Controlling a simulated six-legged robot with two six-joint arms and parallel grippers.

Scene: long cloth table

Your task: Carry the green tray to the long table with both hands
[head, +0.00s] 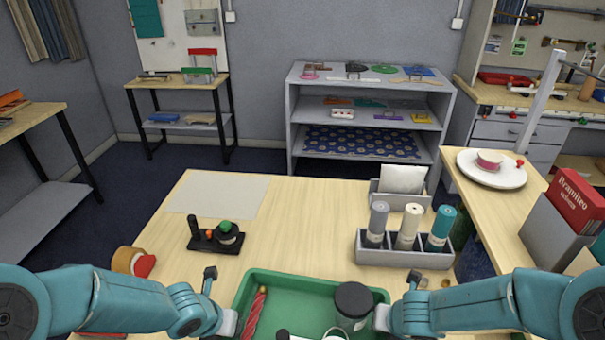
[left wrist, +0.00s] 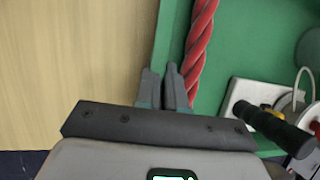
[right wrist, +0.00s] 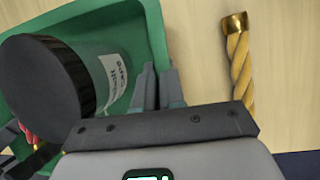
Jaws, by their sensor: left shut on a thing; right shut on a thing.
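The green tray (head: 300,279) is at the bottom of the head view, over the near part of the wooden table (head: 300,215); I cannot tell whether it touches it. It holds a red twisted rod (head: 255,313), a jar with a dark lid (head: 353,299) and a white item with a black handle (left wrist: 238,94). My left gripper (left wrist: 164,80) is shut on the tray's left wall (left wrist: 167,35). My right gripper (right wrist: 157,78) is shut on its right wall (right wrist: 153,25). The tray's near edge is cut off in the head view. I cannot tell which table is the long table.
A grey rack with three rolls (head: 405,250) and a black stand (head: 215,238) are beyond the tray. A tape roll (head: 127,261) lies left. A gold twisted rod (right wrist: 238,62) lies right of the tray. A grey shelf (head: 366,115) stands behind; dark floor is clear between furniture.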

